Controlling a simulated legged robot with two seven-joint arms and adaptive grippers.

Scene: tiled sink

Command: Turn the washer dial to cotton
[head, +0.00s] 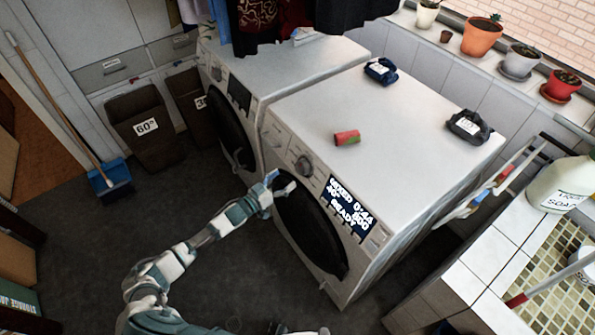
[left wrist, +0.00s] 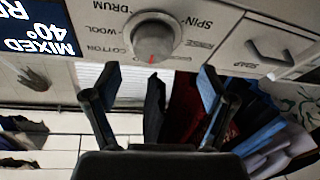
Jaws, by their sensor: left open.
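The washer dial (head: 303,166) is a round grey knob on the front panel of the nearer white washer (head: 400,130). In the left wrist view the dial (left wrist: 153,40) appears upside down, with a red mark at its lower edge in the picture. The COTTON label (left wrist: 103,49) is to the left of that mark. The display (head: 347,208) reads MIXED, 0:44, 40°, 800, READY. My left gripper (head: 278,187) is open and empty in front of the panel, just left of and below the dial. Its fingers (left wrist: 155,85) are spread, apart from the dial.
A second washer (head: 290,70) stands to the left. Bins (head: 146,128) and a blue dustpan (head: 110,178) are at left; the floor between is clear. A tiled sink counter (head: 485,255) is at right.

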